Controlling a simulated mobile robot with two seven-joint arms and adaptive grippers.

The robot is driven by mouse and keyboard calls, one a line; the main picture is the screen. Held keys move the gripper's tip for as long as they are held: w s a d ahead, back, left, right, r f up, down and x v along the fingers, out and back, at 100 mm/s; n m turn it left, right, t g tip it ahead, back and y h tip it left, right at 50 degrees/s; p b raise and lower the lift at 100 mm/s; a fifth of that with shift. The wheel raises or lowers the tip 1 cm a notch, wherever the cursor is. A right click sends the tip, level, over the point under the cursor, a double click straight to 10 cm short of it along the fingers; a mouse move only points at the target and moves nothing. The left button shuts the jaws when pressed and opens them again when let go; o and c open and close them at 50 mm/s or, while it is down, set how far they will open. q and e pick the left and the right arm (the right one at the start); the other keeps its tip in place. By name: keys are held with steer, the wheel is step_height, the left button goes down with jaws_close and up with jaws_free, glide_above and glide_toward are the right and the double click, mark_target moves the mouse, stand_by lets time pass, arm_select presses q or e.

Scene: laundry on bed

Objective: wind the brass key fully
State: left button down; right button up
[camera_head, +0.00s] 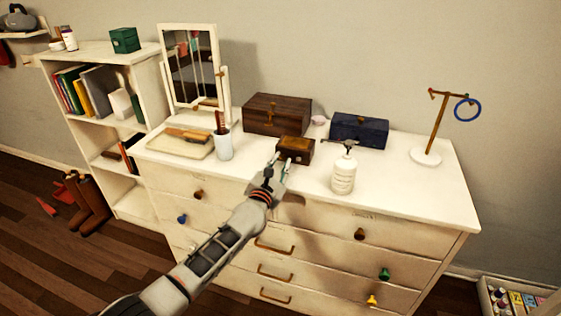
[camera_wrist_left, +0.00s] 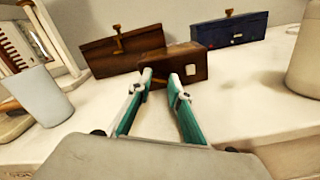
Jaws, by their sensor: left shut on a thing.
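A small brown wooden box (camera_head: 300,151) sits near the middle of the white dresser top. My left gripper (camera_head: 281,158) reaches its front from the near side. In the left wrist view the box (camera_wrist_left: 195,60) stands right ahead, with a small pale plate on its front. The two teal-backed fingers of the left gripper (camera_wrist_left: 161,78) point at its front face with a narrow gap between the tips. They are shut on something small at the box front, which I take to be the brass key. The key itself is mostly hidden. My right gripper is not in view.
A larger dark wooden box (camera_head: 277,114) and a navy box (camera_head: 358,131) stand behind, each with a brass fitting. A white pump bottle (camera_head: 344,172) stands close at right, a cup (camera_head: 223,145) at left. A mirror (camera_head: 193,70), tray (camera_head: 180,143) and brass stand (camera_head: 432,128) are farther off.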

arm_select(q)
steer(key=shift+m, duration=0.5)
steer(key=c, duration=1.8)
jaws_free()
steer(key=shift+c, duration=0.2)
steer(key=shift+s+a+f, duration=0.1)
steer(key=shift+s, duration=0.35)
steer(key=v, duration=1.1)
